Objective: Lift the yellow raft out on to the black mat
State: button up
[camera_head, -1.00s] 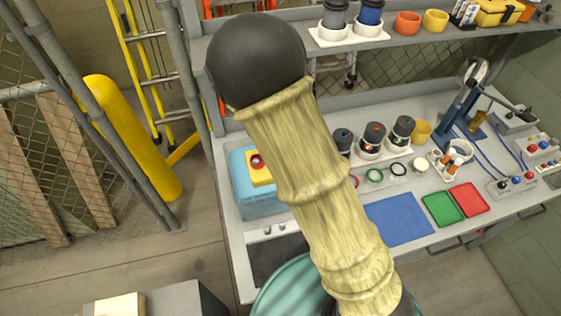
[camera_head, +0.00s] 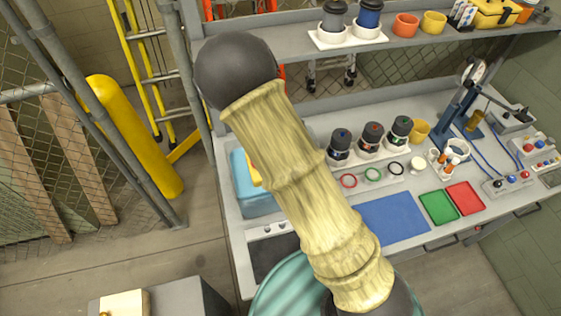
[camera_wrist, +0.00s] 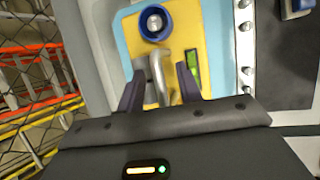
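The yellow raft (camera_wrist: 211,45) lies in the light-blue tank (camera_wrist: 121,40) in the wrist view, with a blue ring-shaped part and a small green display on it. A grey upright handle (camera_wrist: 158,75) stands on it. My gripper (camera_wrist: 160,85) is open, with one dark finger on each side of the handle; I cannot tell whether they touch it. In the head view the tank (camera_head: 256,204) is at the bench's left end, and my arm hides most of the raft (camera_head: 254,174). The black mat (camera_head: 270,255) lies in front of the tank, partly covered.
A strip with silver knobs (camera_wrist: 245,30) runs along the tank's side in the wrist view. Several dark canisters (camera_head: 371,138) stand on the bench, right of my arm. A blue mat (camera_head: 395,220) lies nearer the front. A shelf (camera_head: 445,48) spans the back.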

grip_shut()
dwell(0.4)
notch_tip(320, 180, up, 10)
jog(key=b, duration=0.2)
jog(key=shift+b, duration=0.4)
dwell(0.4)
notch_tip(320, 180, up, 9)
jog(key=p, duration=0.8)
dwell(0.9)
dwell(1.1)
